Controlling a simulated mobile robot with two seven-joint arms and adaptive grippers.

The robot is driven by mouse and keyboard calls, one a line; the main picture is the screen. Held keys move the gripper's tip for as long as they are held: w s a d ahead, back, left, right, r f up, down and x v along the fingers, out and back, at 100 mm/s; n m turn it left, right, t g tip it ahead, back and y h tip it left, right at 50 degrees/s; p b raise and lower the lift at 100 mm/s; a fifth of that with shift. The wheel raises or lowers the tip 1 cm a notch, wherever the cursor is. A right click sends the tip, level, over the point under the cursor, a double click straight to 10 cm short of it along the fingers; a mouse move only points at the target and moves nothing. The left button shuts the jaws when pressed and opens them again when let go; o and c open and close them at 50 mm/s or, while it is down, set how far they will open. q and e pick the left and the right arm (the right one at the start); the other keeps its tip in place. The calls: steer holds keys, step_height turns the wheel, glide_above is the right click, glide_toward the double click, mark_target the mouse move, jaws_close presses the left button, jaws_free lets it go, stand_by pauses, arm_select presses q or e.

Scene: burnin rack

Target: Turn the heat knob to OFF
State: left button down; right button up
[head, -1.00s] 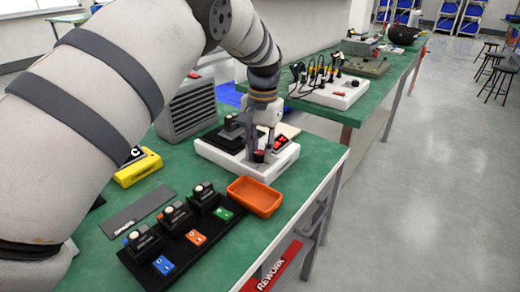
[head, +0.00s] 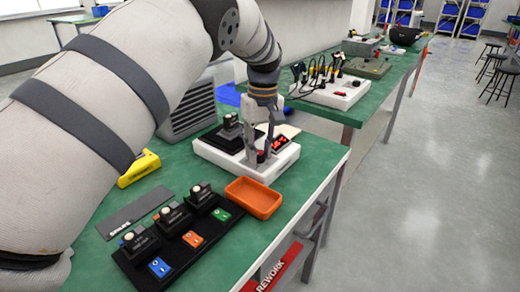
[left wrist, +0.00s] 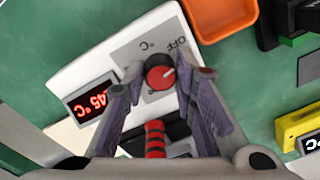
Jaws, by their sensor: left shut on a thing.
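The heat knob (left wrist: 160,74) is red with a dark rim and a pale pointer line, on a grey panel of the white heater unit (left wrist: 95,65). "OFF" and "°C" are printed beside it. In the left wrist view the pointer slants right and slightly up, on the side of OFF; exact alignment is unclear. My left gripper (left wrist: 159,80) is shut on the knob, one finger on each side. In the head view the gripper (head: 262,150) reaches down to the unit's front, largely covering the knob. The red-lit display (left wrist: 92,102) is beside the knob. My right gripper is not visible.
A black plate (head: 213,138) with a black block (head: 231,121) sits on the heater. An orange tray (head: 253,197) stands close in front. A black rack (head: 140,272) with several sockets and a yellow meter (head: 140,168) lie left. The green bench's right edge is near.

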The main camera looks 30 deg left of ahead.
mark_target(262, 152)
arm_select(q)
steer(key=shift+f+n, duration=0.1)
steer(key=shift+n, duration=1.5)
steer(key=c, duration=1.3)
jaws_free()
step_height(262, 152, up, 12)
steer(key=shift+w, duration=0.3)
steer(key=shift+d, duration=0.1)
